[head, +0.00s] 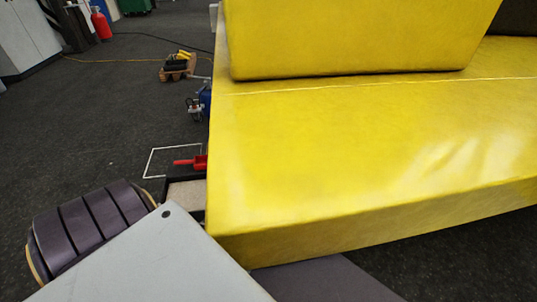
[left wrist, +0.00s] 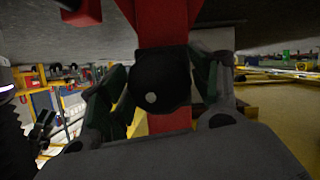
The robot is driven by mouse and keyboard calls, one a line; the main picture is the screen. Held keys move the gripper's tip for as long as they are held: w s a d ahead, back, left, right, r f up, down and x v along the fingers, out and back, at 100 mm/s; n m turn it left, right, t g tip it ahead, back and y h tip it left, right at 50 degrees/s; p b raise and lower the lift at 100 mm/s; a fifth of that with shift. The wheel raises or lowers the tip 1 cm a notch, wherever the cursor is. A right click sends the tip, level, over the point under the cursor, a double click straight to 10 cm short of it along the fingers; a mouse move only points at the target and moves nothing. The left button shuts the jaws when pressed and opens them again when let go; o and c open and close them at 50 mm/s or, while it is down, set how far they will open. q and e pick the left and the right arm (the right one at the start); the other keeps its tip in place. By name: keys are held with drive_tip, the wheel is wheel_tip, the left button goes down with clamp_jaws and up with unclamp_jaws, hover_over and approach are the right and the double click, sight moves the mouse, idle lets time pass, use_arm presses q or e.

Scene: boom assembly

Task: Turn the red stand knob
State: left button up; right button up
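In the left wrist view a black round knob (left wrist: 160,80) with a pale dot on its face sits in front of a red stand post (left wrist: 165,22). The post shows above and below the knob. The two dark fingers of my left gripper (left wrist: 162,88) lie one on each side of the knob. They look close to its sides, but I cannot tell if they press on it. In the head view a small red part (head: 190,161) shows beside the yellow body; I cannot tell if it belongs to the stand. My right gripper is in neither view.
A large yellow body (head: 340,150) fills the right of the head view. Open dark floor (head: 100,110) lies to the left, with a white outline (head: 160,150) on it. Farther off are a wooden piece (head: 178,68) and a red extinguisher (head: 101,24).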

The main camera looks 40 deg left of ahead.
use_arm(q)
drive_tip(key=c, duration=0.6)
drive_tip(key=shift+m+p, duration=0.4)
